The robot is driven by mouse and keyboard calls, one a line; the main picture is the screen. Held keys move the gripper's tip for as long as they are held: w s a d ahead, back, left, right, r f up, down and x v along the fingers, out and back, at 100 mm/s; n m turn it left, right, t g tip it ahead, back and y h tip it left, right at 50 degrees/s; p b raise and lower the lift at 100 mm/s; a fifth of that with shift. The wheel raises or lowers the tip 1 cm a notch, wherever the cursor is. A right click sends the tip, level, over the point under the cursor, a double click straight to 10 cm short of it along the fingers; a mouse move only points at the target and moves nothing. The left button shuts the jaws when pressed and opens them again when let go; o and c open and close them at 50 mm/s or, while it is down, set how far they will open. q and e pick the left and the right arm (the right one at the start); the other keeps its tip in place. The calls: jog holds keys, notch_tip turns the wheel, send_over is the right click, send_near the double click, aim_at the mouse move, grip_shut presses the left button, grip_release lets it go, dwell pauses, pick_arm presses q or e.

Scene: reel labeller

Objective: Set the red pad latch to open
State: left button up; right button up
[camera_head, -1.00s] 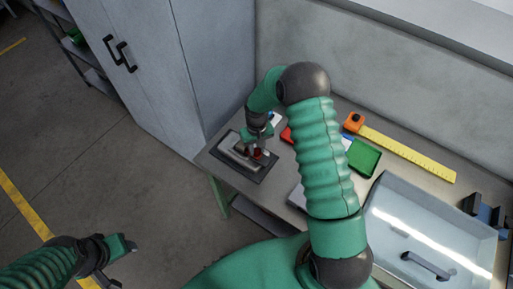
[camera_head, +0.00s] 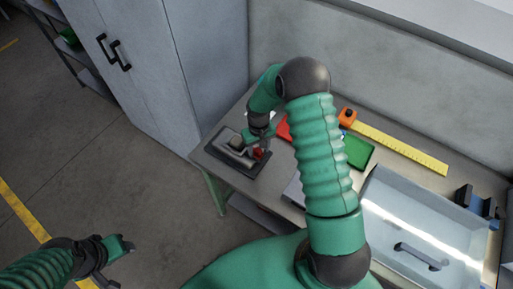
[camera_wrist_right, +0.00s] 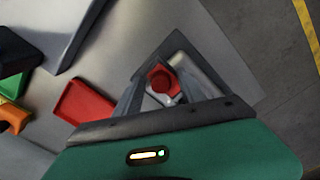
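The red pad latch (camera_head: 258,154) sits at the right end of a grey metal device on a dark base plate (camera_head: 247,171), near the left end of the bench. My right gripper (camera_head: 262,138) reaches down over that end. In the right wrist view the red latch (camera_wrist_right: 163,78) shows between the two fingertips of my right gripper (camera_wrist_right: 161,82). One finger is on each side; whether they touch it is unclear. The grey device body (camera_wrist_right: 205,75) lies beyond. My left gripper (camera_head: 121,246) hangs empty over the floor, away from the bench; its opening is unclear.
A red tray (camera_wrist_right: 84,103) lies near the right gripper. A green tray (camera_head: 357,152), a yellow ruler (camera_head: 400,149) with an orange end and a large clear-lidded box (camera_head: 420,225) occupy the bench further right. A grey cabinet (camera_head: 165,70) stands behind at left.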

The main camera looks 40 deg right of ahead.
aim_at(260, 150)
jog(key=shift+s, duration=0.1)
jog(key=shift+d+r, duration=0.1)
jog(key=shift+d, duration=0.2)
pick_arm(q)
jog(key=f+b, duration=0.3)
jog(key=shift+s+d, duration=0.1)
jog(key=shift+d, duration=0.3)
pick_arm(e)
notch_tip(260, 150, up, 16)
jog(key=shift+r, duration=0.25)
